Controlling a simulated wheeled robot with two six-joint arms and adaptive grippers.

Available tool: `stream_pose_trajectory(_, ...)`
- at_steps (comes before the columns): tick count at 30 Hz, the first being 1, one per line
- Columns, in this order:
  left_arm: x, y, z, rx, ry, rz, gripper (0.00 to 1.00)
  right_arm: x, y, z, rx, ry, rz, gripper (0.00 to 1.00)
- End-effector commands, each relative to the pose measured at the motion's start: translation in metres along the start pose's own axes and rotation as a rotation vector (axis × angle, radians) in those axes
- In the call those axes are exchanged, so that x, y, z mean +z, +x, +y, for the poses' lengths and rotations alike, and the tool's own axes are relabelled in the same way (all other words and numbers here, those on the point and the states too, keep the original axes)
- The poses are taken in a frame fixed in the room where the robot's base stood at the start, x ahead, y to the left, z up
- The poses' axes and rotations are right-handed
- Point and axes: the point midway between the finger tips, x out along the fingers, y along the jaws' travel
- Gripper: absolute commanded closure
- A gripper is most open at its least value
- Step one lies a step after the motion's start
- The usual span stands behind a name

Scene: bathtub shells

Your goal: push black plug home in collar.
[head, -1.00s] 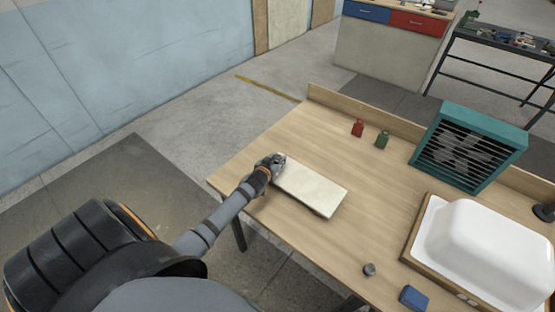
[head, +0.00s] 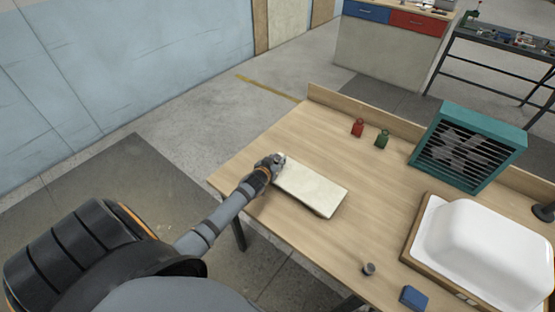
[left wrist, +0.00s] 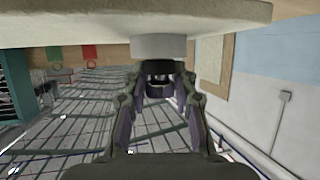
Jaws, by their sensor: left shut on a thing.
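The cream board (head: 312,187) lies on the table, and its left end is by my left gripper (head: 272,163). In the left wrist view, which looks upside down, the board (left wrist: 90,22) fills the top and the pale grey collar (left wrist: 158,46) stands out from it. My left gripper (left wrist: 158,92) is shut on the black plug (left wrist: 158,88), in line with the collar's open end. The fingers partly hide the plug, and I cannot tell how deep it sits in the collar. My right gripper is in neither view.
A red weight (head: 358,128) and a green weight (head: 382,139) stand near the back ledge. A teal fan box (head: 483,118), a white tub shell (head: 485,245), a small grey cylinder (head: 369,269) and a blue block (head: 413,297) are to the right. The tabletop around the board is clear.

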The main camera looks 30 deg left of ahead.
Motion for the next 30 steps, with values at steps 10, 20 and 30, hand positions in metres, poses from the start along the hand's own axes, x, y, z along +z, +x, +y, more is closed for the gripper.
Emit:
stream_pose_trajectory(10, 0.009, 0.004, 0.000, 0.000, -0.001, 0.000, 1.00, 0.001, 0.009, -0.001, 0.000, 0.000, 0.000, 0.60)
stream_pose_trajectory(20, 0.009, 0.003, 0.000, 0.000, -0.001, -0.002, 0.47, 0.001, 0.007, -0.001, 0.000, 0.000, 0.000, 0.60)
stream_pose_trajectory(30, 0.010, -0.015, 0.000, 0.000, 0.003, -0.002, 0.47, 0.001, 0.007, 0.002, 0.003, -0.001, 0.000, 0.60)
